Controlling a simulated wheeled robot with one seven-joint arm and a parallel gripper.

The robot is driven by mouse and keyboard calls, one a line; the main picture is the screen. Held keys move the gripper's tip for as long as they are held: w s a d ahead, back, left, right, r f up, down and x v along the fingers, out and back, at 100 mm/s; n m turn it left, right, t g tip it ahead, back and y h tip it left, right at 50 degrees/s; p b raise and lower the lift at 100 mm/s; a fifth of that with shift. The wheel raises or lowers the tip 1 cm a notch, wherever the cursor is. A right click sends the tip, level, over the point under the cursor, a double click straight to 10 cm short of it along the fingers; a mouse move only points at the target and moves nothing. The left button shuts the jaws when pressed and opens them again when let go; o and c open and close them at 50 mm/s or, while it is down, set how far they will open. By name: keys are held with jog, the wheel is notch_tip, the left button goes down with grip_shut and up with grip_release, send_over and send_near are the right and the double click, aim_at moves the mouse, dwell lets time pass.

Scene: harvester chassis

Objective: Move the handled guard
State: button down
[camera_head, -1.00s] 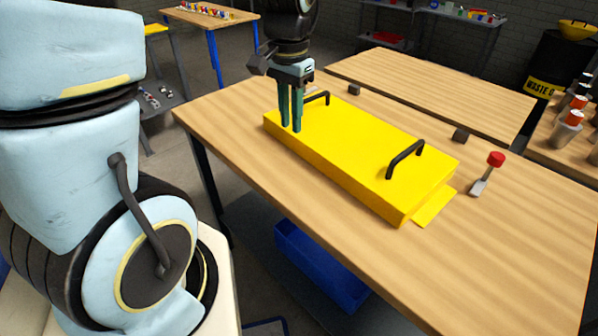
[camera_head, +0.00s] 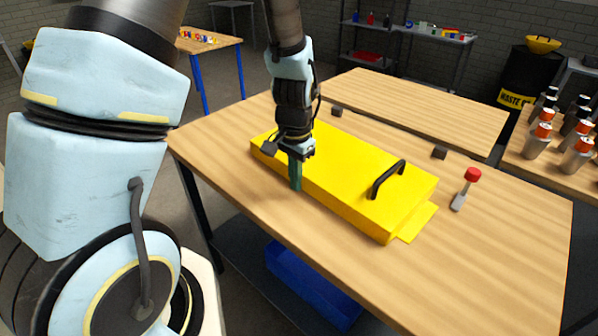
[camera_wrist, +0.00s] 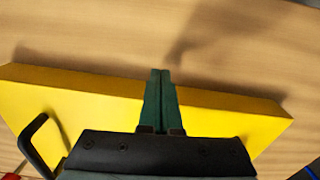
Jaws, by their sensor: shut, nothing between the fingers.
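The handled guard (camera_head: 345,165) is a long yellow box lying on the wooden table, with a black handle (camera_head: 388,179) standing up near its right end. Its other handle is hidden behind my arm in the head view. My gripper (camera_head: 295,187) points down at the guard's near long side, left of the middle, with its green fingers shut and empty. In the wrist view, the fingertips (camera_wrist: 160,73) reach just past the guard's edge (camera_wrist: 75,82) over bare wood, and one black handle (camera_wrist: 38,146) shows at the left. I cannot tell whether the fingers touch the guard.
A flat yellow plate (camera_head: 417,222) shows at the guard's right end. A red-knobbed lever (camera_head: 466,188) and two small dark blocks, one at the back (camera_head: 337,112) and one at the right (camera_head: 439,152), are on the table. The table's near side (camera_head: 330,240) is clear.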

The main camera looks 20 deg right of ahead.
aim_at(333, 152)
jog(key=shift+w+d, duration=0.35)
jog(key=shift+d, duration=0.2)
jog(key=w+d, duration=0.2)
jog(key=d, duration=0.2)
jog(key=w+d, duration=0.2)
jog(key=d, duration=0.2)
jog(key=w+d, duration=0.3)
jog(key=d, duration=0.1)
jog(key=shift+d, duration=0.2)
jog(key=shift+w+r, duration=0.1)
jog(key=shift+a, duration=0.15)
